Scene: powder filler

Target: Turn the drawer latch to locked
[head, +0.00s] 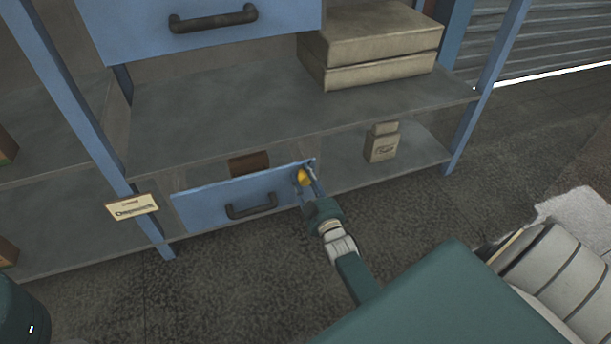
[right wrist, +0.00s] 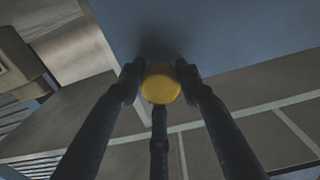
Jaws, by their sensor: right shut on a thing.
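The drawer latch (head: 302,177) is a small round yellow knob near the top right corner of the blue lower drawer front (head: 222,194). In the right wrist view the yellow latch (right wrist: 160,83) sits between my dark fingers, against the blue drawer front (right wrist: 200,30). My right gripper (head: 308,180) is shut on the latch, with fingers on both sides and one below. Whether the latch is turned to locked cannot be told. The drawer has a dark handle (head: 251,205). My left gripper is not in view.
A blue upper drawer (head: 120,25) with a dark handle is above. Boxes (head: 372,45) stand on the shelf, and a small tan container (head: 382,143) stands on the lower shelf at right. A label (head: 132,207) hangs on the blue post. The floor in front is clear.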

